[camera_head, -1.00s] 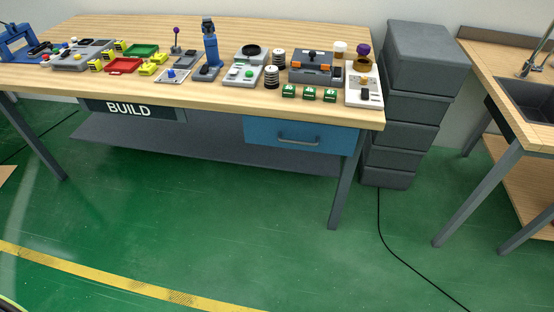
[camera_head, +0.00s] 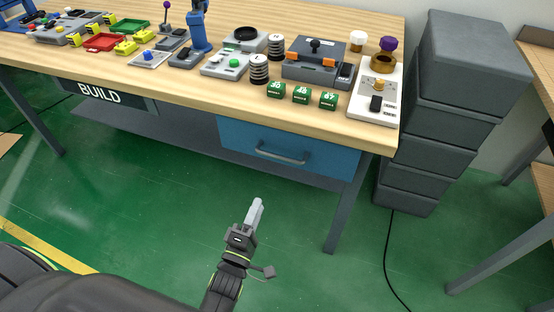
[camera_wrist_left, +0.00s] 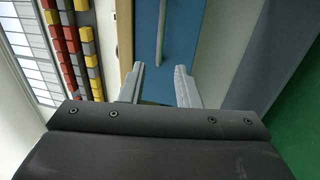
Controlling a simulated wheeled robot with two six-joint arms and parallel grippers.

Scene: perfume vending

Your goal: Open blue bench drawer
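The blue bench drawer (camera_head: 290,150) sits under the right part of the wooden bench top in the head view. Its front looks flush, so it is shut. A grey bar handle (camera_head: 282,156) runs across its front. My left gripper (camera_head: 257,206) is below and in front of the drawer, apart from the handle. In the left wrist view, the gripper (camera_wrist_left: 159,82) has its two fingers spread with nothing between them. The blue drawer front (camera_wrist_left: 176,45) and handle (camera_wrist_left: 160,35) show beyond the fingertips. My right gripper is not in view.
The wooden bench (camera_head: 200,88) carries several devices and three green blocks near its front edge. A bench leg (camera_head: 345,210) stands right of the drawer. Stacked grey bins (camera_head: 455,100) stand to the right. The green floor before the drawer is clear apart from my arm.

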